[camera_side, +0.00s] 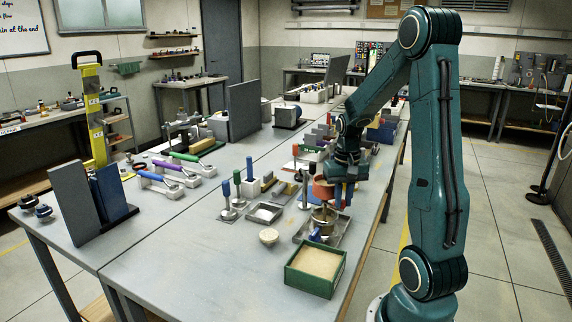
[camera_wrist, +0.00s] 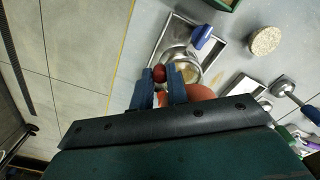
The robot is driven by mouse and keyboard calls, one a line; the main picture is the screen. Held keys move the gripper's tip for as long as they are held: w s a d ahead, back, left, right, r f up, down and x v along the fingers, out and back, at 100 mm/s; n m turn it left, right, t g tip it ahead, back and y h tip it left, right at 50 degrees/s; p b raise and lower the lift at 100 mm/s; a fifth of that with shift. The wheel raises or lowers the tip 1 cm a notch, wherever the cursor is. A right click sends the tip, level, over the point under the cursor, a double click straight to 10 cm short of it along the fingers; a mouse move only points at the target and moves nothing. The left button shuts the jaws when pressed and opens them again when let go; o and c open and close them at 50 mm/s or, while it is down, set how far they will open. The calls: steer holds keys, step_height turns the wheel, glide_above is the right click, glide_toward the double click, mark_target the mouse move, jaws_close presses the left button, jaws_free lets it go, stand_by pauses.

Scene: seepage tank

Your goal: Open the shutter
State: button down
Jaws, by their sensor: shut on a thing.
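My gripper (camera_wrist: 160,82) is shut on a small dark-red knob (camera_wrist: 159,74), which shows between its blue fingers in the wrist view. I take the knob for the shutter's handle; the shutter plate itself is hidden. A red-brown vessel (camera_side: 323,189) is right beside the gripper (camera_side: 343,196) in the side view, and its edge shows behind the fingers in the wrist view (camera_wrist: 201,92). Below it a round metal bowl (camera_wrist: 181,60) stands in a shallow metal tray (camera_wrist: 163,36). A blue handle (camera_wrist: 202,37) sticks out at the tray. I cannot tell whether the shutter is open.
A green box of sand (camera_side: 314,268) stands in front of the tray. Blue- and green-handled tools (camera_side: 226,196) stand to the left.

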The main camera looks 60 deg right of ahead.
steer(key=shift+s+d+r+n, duration=0.1)
steer(key=shift+d+n, duration=0.3)
steer(key=shift+n, duration=0.55)
steer(key=shift+s+d+n, duration=0.1)
steer(key=shift+d+n, duration=0.3)
steer(key=shift+n, duration=0.55)
steer(key=c, duration=1.4)
jaws_free()
steer(key=shift+o, duration=0.2)
step_height(320, 180, up, 14)
steer(key=shift+a, duration=0.1)
